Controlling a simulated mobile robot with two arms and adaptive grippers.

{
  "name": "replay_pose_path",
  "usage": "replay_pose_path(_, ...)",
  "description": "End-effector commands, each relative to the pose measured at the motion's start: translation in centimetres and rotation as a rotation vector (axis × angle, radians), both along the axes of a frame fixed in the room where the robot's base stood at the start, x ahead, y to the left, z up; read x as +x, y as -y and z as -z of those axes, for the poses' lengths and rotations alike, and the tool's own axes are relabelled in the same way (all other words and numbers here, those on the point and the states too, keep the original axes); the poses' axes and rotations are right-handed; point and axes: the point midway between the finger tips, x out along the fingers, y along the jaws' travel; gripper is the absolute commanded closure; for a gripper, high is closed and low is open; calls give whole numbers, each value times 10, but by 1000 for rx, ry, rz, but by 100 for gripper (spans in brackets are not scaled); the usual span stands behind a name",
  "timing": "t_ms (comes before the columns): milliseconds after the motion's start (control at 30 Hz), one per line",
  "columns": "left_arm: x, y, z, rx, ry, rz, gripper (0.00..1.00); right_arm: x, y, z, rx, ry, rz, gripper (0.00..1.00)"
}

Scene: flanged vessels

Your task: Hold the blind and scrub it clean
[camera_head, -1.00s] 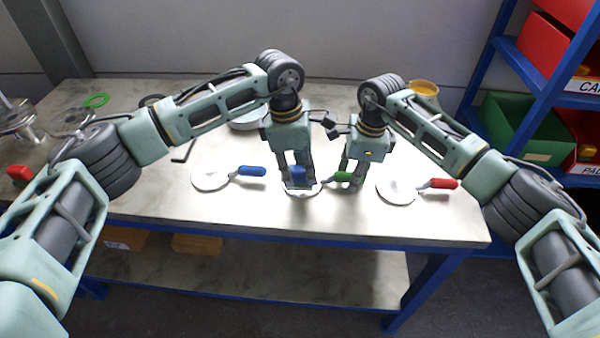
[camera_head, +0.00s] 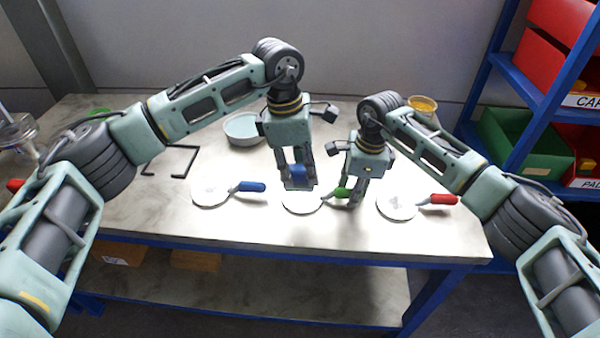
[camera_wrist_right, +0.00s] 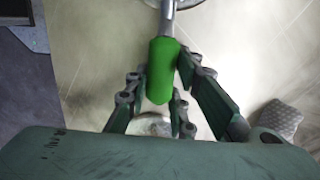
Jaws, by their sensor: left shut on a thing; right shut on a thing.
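The middle blind (camera_head: 302,203) is a pale flat disc with a green handle (camera_head: 341,193), low over the table or on it; I cannot tell which. My right gripper (camera_head: 350,196) is shut on the green handle, which also shows between its fingers in the right wrist view (camera_wrist_right: 162,70). My left gripper (camera_head: 298,180) is shut on a blue block with a grey underside, seemingly a scrubber (camera_head: 297,172). The block is at the disc's back edge; whether it touches is unclear. Part of the disc's back is hidden.
A blue-handled disc (camera_head: 210,193) lies to the left and a red-handled disc (camera_head: 397,206) to the right. A bowl (camera_head: 242,129), a black bent frame (camera_head: 172,174) and a yellow-filled cup (camera_head: 423,104) are further back. A blue shelf with bins (camera_head: 524,140) stands at right.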

Motion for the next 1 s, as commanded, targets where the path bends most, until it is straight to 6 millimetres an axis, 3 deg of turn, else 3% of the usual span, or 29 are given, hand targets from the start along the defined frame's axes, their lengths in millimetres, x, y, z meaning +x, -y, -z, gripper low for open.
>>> replay_pose_path(67,0,0,0,0,0,0,100,0,0,0,0,0,0,99)
replay_pose_path(100,0,0,0,0,0,0,100,0,0,0,0,0,0,77)
replay_pose_path(333,0,0,0,0,0,0,100,0,0,0,0,0,0,57)
replay_pose_path(733,0,0,0,0,0,0,100,1,1,-6,0,1,0,56)
replay_pose_path(1000,0,0,0,0,0,0,100,1,6,-56,0,4,-1,56)
